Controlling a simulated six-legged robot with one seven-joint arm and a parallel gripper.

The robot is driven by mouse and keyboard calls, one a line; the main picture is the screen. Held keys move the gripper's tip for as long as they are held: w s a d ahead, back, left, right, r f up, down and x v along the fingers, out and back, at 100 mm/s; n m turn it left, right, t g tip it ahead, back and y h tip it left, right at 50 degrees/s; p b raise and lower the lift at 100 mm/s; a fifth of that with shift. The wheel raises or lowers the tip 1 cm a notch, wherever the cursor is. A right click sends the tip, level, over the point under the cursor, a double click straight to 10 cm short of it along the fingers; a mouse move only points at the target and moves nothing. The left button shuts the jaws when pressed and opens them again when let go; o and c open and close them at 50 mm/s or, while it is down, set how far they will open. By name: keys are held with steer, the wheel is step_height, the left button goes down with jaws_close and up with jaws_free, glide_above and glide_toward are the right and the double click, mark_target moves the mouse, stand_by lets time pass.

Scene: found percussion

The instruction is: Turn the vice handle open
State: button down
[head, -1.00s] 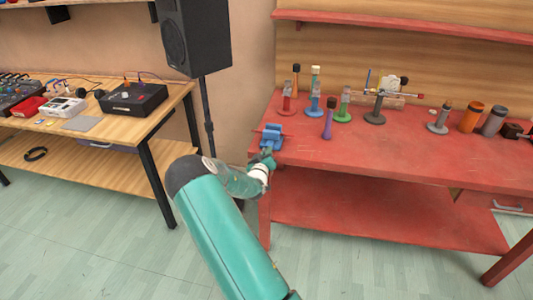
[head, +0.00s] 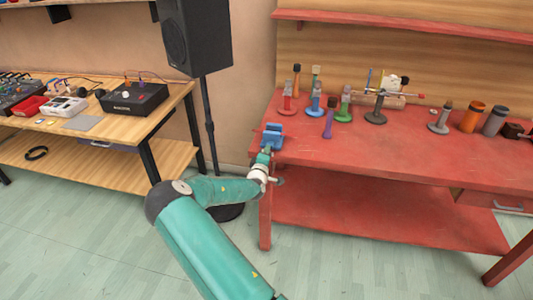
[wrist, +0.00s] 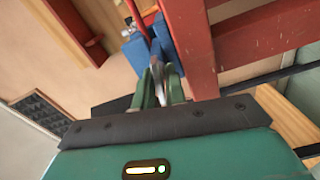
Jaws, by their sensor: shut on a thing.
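The blue vice (head: 273,134) sits at the near left corner of the red workbench. It also shows at the top of the wrist view (wrist: 166,36). My gripper (head: 264,157) is just in front of the vice at the bench edge. In the wrist view my gripper's green fingers (wrist: 160,84) are closed on the grey vice handle (wrist: 158,66), below the blue body. The fingers hide part of the handle, and in the head view the handle cannot be made out.
The red workbench (head: 400,165) carries several coloured upright pieces, such as a purple one (head: 328,124), right of the vice. A black speaker (head: 195,35) on a stand is left of the bench. A wooden table (head: 165,115) with electronics stands further left.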

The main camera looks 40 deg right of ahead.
steer(key=shift+s+f+n, duration=0.1)
steer(key=shift+n, duration=0.2)
steer(key=c, duration=1.5)
jaws_free()
